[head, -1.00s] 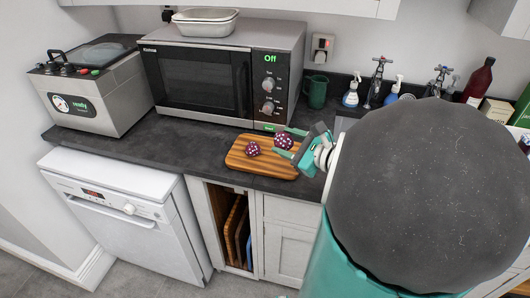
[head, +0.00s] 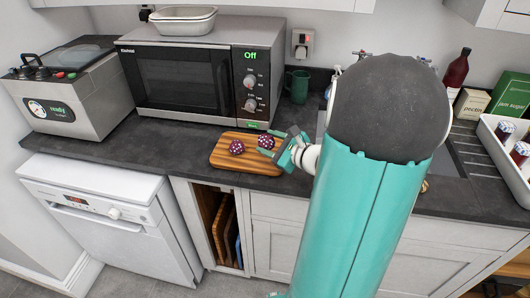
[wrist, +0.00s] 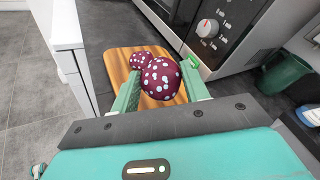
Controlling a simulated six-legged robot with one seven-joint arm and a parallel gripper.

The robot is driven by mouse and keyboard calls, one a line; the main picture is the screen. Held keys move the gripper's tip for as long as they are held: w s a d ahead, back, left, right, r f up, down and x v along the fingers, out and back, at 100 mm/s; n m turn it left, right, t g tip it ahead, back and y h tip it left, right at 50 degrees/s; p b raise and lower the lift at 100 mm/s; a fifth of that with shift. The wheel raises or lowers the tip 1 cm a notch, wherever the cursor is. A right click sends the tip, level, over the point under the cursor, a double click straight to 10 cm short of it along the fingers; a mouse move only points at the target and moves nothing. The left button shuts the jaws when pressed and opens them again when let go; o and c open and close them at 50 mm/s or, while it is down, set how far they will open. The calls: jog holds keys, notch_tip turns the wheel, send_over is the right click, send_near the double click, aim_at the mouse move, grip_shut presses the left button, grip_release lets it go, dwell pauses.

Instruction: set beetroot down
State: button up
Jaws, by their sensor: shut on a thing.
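My gripper (head: 275,148) is shut on a dark purple beetroot with white spots (head: 266,141), over the right part of a striped wooden board (head: 228,160). In the wrist view this beetroot (wrist: 161,78) sits between the two green fingers (wrist: 160,92). A second spotted beetroot (head: 237,147) lies on the board just to its left; it shows behind the held one in the wrist view (wrist: 141,60). I cannot tell whether the held beetroot touches the board.
A microwave (head: 190,80) stands behind the board, with a green mug (head: 298,86) to its right. A grey machine (head: 68,90) stands at the left. The dark worktop (head: 150,150) is clear left of the board. A white tray with jars (head: 505,150) is at the right.

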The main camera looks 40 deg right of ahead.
aim_at(266, 161)
jog(key=shift+w+f, duration=0.85)
jog(key=shift+f, duration=0.2)
jog(key=shift+w+f, duration=0.1)
jog(key=shift+f, duration=1.45)
jog(key=shift+f, duration=0.1)
jog(key=o, duration=0.8)
